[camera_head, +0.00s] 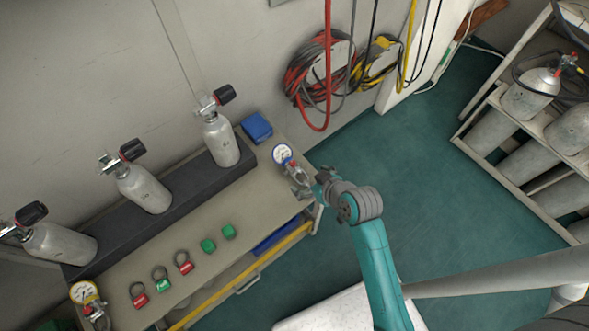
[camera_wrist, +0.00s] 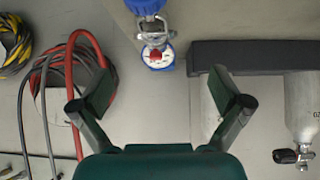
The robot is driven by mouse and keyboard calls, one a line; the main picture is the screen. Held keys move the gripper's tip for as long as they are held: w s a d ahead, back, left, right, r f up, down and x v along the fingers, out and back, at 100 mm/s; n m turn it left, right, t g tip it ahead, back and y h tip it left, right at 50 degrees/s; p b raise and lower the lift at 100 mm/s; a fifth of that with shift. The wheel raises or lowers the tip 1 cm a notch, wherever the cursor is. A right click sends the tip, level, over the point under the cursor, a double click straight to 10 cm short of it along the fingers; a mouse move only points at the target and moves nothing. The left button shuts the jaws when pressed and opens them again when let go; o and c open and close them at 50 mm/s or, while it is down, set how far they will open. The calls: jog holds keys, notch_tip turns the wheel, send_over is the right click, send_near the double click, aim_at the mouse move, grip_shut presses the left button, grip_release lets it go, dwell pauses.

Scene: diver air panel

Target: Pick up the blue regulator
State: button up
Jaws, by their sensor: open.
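The blue regulator (camera_head: 283,154) has a round white gauge with a blue rim and a metal body. It is at the right end of the workbench (camera_head: 225,262). In the wrist view the blue regulator (camera_wrist: 153,28) is at the top middle, with a blue part at the top edge and a gauge below. My gripper (camera_head: 308,189) is close to the regulator's lower right in the head view, partly overlapping its body. In the wrist view my gripper (camera_wrist: 162,82) has its fingers wide apart and empty, with the regulator beyond the fingertips. I cannot tell whether they touch.
A yellow-rimmed regulator (camera_head: 84,292) is at the bench's left end. Grey cylinders (camera_head: 143,188) stand along a dark ledge (camera_head: 125,232) at the back. A blue box (camera_head: 257,127) is near the regulator. Red and green tagged pieces (camera_head: 184,264) lie along the bench. Hoses (camera_head: 315,75) hang on the wall.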

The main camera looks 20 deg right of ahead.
aim_at(294, 167)
jog(key=shift+w+r, duration=0.3)
jog(key=shift+w, duration=0.6)
jog(key=shift+w+f, duration=0.2)
jog(key=shift+w, duration=0.05)
jog(key=x, duration=0.5)
jog(key=shift+s, duration=0.1)
jog(key=shift+x, duration=2.65)
jog(key=shift+d+f, duration=0.15)
jog(key=c, duration=1.7)
jog(key=shift+r, duration=5.05)
jog(key=shift+c, duration=0.2)
